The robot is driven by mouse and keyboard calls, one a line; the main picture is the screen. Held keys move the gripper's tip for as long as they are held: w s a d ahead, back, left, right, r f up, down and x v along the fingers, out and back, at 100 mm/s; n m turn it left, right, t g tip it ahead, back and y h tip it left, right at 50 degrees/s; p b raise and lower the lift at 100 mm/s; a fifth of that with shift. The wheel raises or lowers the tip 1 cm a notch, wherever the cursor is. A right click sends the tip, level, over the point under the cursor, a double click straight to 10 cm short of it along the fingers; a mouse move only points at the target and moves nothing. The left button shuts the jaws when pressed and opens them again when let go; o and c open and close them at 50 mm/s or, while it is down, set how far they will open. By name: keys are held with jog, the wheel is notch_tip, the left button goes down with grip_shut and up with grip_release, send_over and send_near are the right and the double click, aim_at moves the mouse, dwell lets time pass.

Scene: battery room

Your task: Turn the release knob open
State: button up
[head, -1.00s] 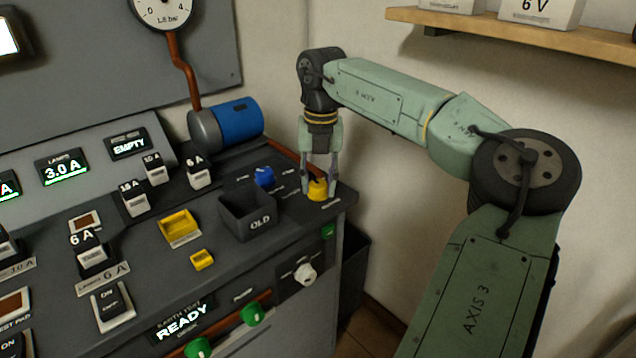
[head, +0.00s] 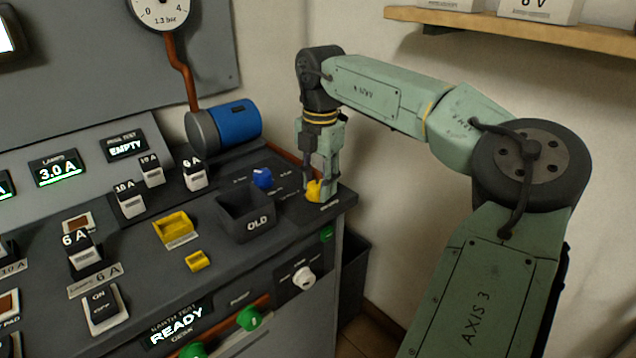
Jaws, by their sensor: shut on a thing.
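The yellow knob (head: 313,190) sits on the right end of the grey console top, in the head view. I take it to be the release knob; its label is too small to read. My gripper (head: 318,186) points down from above and is shut on the yellow knob, with a finger covering part of it. A pressure gauge (head: 160,8) on the wall panel reads about 1.3 bar.
A blue knob (head: 262,177) and a dark bin marked OLD (head: 246,214) stand left of my gripper. A blue cylinder (head: 238,121) lies behind. A yellow tray (head: 173,228) and several fuse blocks are further left. A wooden shelf (head: 520,36) hangs at upper right.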

aim_at(319, 184)
dwell(0.4)
jog(key=o, duration=1.2)
jog(key=shift+c, duration=0.2)
notch_tip(319, 184, up, 12)
jog(key=shift+d, duration=0.15)
jog(key=shift+s, duration=0.15)
